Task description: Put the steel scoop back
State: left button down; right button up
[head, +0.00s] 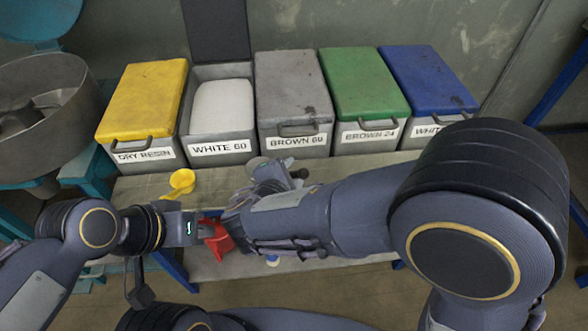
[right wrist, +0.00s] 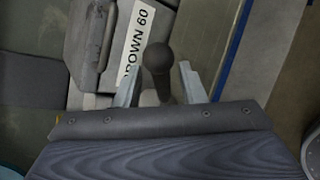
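The steel scoop (head: 257,163) lies on the bench in front of the BROWN 60 bin, mostly hidden by my right gripper (head: 272,184). In the right wrist view, a dark round-ended handle (right wrist: 157,60) stands between the two fingers of my right gripper (right wrist: 160,85). Gaps show on both sides, so that gripper is open around it. My left gripper (head: 203,229) is low at the bench's front, beside a red scoop (head: 217,242). I cannot tell whether its fingers are on the red scoop.
Lidded bins line the back: yellow (head: 145,95), grey BROWN 60 (head: 292,90), green (head: 363,85) and blue (head: 428,80). The WHITE 60 bin (head: 222,148) stands open with pale contents. A yellow scoop (head: 179,183) lies on the bench (head: 140,188). A metal drum (head: 45,90) is at left.

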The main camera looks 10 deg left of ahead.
jog(key=v, duration=0.9)
jog(key=shift+s+r, duration=0.2)
jog(key=shift+s, duration=0.15)
jog(key=w+d+m+g+h, duration=0.15)
jog(key=d+m+g, duration=0.55)
jog(key=d, duration=1)
jog(key=s+d+m+y, duration=0.7)
jog(key=s+d+m, duration=0.3)
jog(key=m, duration=0.8)
jog(key=d, duration=0.2)
jog(key=shift+s+d+f+t, duration=0.15)
jog(key=shift+d+f+t, duration=0.15)
jog(key=shift+d+t, duration=0.1)
